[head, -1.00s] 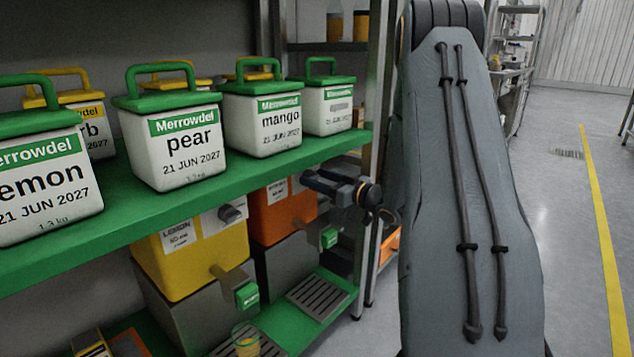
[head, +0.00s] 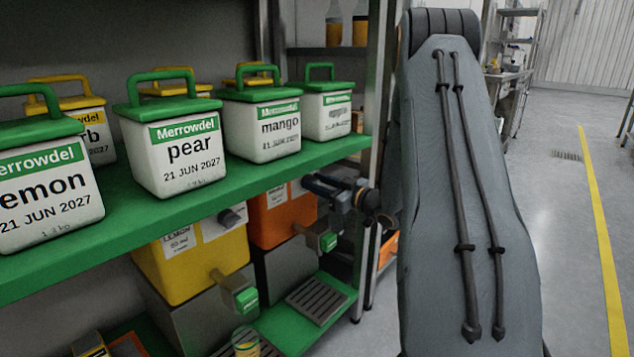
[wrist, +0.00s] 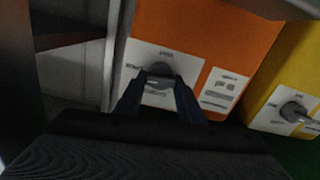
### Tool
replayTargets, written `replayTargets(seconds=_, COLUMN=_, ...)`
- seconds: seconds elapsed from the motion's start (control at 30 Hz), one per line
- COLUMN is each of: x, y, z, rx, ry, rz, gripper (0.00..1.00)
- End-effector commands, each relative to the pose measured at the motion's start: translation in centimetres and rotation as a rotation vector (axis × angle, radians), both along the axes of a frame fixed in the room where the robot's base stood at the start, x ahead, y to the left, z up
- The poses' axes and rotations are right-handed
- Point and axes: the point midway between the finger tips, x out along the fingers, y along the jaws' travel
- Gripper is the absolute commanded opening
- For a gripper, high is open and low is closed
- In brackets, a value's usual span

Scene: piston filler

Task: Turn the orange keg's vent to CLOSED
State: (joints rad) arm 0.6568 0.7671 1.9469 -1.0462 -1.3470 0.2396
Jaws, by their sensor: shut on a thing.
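The orange keg (head: 277,222) stands under the green shelf, right of the yellow keg. In the wrist view the orange keg (wrist: 215,36) fills the upper middle, with a white vent plate (wrist: 150,60) on its face. A round grey vent knob (wrist: 160,71) sits on that plate, between the fingers. My gripper (wrist: 160,92) is shut on the vent knob. The small lettering around the knob is too blurred to read. In the head view my gripper (head: 318,186) reaches in from the right at the keg's front, and it hides the knob.
The yellow lemon keg (head: 190,262) stands left of the orange one, with its own vent knob (wrist: 292,110). Green-handled taps (head: 327,242) stick out below both kegs. White tubs (head: 178,155) line the green shelf (head: 200,213) above. A metal post (head: 375,130) stands close to my arm.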

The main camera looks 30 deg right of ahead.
Motion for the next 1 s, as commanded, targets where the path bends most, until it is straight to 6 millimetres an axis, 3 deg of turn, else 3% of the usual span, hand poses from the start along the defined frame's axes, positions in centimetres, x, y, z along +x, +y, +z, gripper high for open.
replayTargets(seconds=1.0, x=-0.19, y=0.42, z=-0.25, rx=-0.883, ry=-0.320, rz=0.004, gripper=0.12)
